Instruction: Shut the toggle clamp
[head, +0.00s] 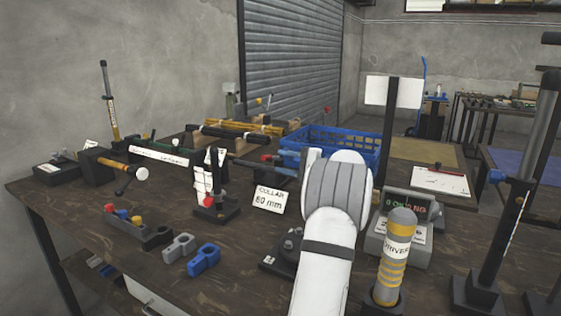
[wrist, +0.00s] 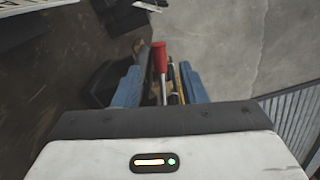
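In the wrist view a red-gripped handle (wrist: 160,57) stands up between my gripper's fingers, likely the toggle clamp's lever. My gripper (wrist: 160,85) has two blue fingers set wide apart, with the handle in the gap and no clear contact on either side. The clamp's base and jaw are hard to make out below.
The blue crate (head: 330,143) stands beside my arm. A striped driver (head: 397,250) stands upright at the front right, near a scale (head: 404,215). Blue and grey blocks, a collar sign (head: 269,198) and several tools crowd the bench. The wrist view shows floor (wrist: 240,45) past the bench edge.

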